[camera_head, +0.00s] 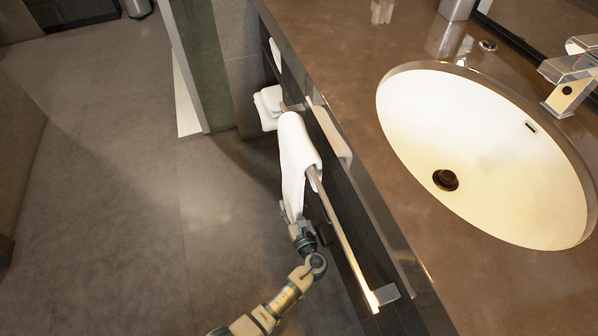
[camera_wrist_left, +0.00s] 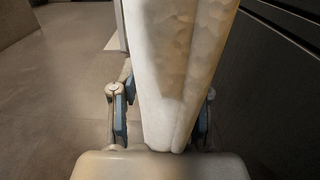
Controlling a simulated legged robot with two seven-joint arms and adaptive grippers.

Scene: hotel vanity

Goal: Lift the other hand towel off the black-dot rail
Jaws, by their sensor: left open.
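A white hand towel (camera_head: 294,158) hangs folded over the far part of a metal rail (camera_head: 341,236) on the vanity front. It also fills the middle of the left wrist view (camera_wrist_left: 172,75). My left gripper (camera_head: 290,214) is low at the towel's hanging end. In the left wrist view its open fingers (camera_wrist_left: 163,112) stand on either side of the towel, which hangs between them. I cannot tell whether the fingers touch the cloth. The near part of the rail is bare. No black dot is clear on the rail. My right gripper is not in view.
The brown vanity top (camera_head: 330,40) with an oval sink (camera_head: 480,150) and a chrome tap (camera_head: 570,75) lies to the right of the rail. More white folded towels (camera_head: 268,105) are beyond the hanging towel. The floor at left is clear.

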